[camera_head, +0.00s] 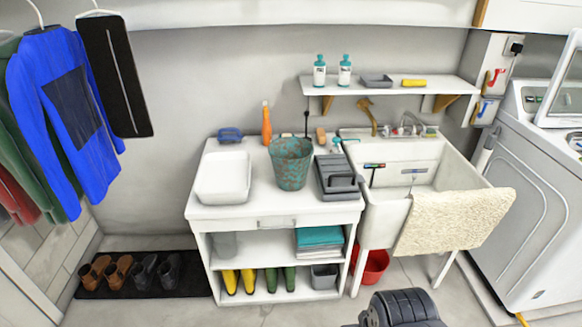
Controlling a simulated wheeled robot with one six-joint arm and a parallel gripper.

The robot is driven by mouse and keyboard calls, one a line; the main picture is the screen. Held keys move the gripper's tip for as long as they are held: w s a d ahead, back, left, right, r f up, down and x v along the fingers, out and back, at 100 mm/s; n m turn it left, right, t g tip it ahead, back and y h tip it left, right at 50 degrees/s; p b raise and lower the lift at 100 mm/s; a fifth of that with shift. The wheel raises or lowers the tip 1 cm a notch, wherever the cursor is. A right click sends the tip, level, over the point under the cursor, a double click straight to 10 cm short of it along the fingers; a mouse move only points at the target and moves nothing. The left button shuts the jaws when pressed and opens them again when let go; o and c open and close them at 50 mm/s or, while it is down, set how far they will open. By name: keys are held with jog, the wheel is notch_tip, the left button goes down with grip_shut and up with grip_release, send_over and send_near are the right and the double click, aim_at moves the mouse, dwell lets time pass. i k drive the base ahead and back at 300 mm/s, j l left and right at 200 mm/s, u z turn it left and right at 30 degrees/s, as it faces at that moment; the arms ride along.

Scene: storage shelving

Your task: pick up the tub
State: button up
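A white rectangular tub (223,178) with an open top sits upright on the left part of the white counter (262,211). It looks empty, and nothing touches it from above. A dark ribbed part of my own arm shows at the bottom edge, right of centre, well in front of the counter. My gripper's fingers do not show, so I cannot see whether they are open or shut.
A blue object (230,135) and an orange bottle (266,125) are behind. A sink (398,165) is to the right. The floor in front is open.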

aim_at(290, 156)
jog(key=i+l+u, duration=0.25)
jog(key=i+l, duration=0.25)
jog(key=i+l+u, duration=0.25)
jog(key=i+l, duration=0.3)
jog(key=i+l+u, duration=0.25)
jog(key=i+l, duration=0.2)
jog(key=l, duration=0.25)
